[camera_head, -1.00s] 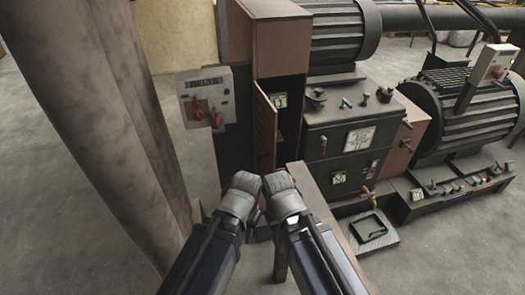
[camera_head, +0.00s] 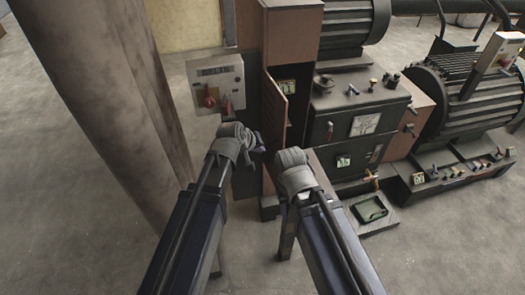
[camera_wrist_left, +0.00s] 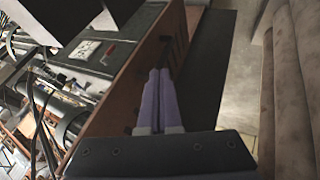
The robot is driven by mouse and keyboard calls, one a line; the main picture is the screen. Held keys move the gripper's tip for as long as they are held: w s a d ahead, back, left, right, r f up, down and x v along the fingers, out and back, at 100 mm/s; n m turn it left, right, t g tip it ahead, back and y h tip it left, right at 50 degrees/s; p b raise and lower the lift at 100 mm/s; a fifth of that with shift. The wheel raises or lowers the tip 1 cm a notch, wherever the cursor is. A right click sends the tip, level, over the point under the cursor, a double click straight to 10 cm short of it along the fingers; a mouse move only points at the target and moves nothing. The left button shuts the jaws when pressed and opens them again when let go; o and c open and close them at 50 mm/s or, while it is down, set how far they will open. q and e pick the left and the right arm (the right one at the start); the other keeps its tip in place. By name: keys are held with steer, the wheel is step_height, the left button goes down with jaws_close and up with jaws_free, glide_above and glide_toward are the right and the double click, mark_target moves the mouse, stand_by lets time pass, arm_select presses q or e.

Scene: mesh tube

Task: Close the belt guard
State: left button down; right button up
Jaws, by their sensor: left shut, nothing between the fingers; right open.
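The belt guard appears to be the narrow brown hinged panel (camera_head: 276,108) on the front of the tall brown cabinet (camera_head: 291,40). It stands ajar, with the dark inside of the cabinet showing at its right. My left gripper (camera_head: 257,141) is just below and left of the panel; contact cannot be told. In the left wrist view its purple fingers (camera_wrist_left: 155,98) are together and empty, beside an orange-brown panel (camera_wrist_left: 128,92). My right gripper (camera_head: 285,152) is open, lower and right of the left one, below the guard; its fingertips are mostly hidden by the hand.
A grey control box (camera_head: 216,85) with red switches stands left of the cabinet. A thick brown column (camera_head: 110,100) rises at the left. A dark machine block (camera_head: 350,125) with knobs and a ribbed motor (camera_head: 470,95) stand at the right. A low tray (camera_head: 370,210) lies in front.

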arm_select(q)
steer(key=w+d+f+b, duration=0.4)
steer(key=w+d+f, duration=0.1)
steer(key=f, duration=0.1)
steer(key=shift+w+d+b, duration=0.25)
steer(key=shift+d+b, duration=0.15)
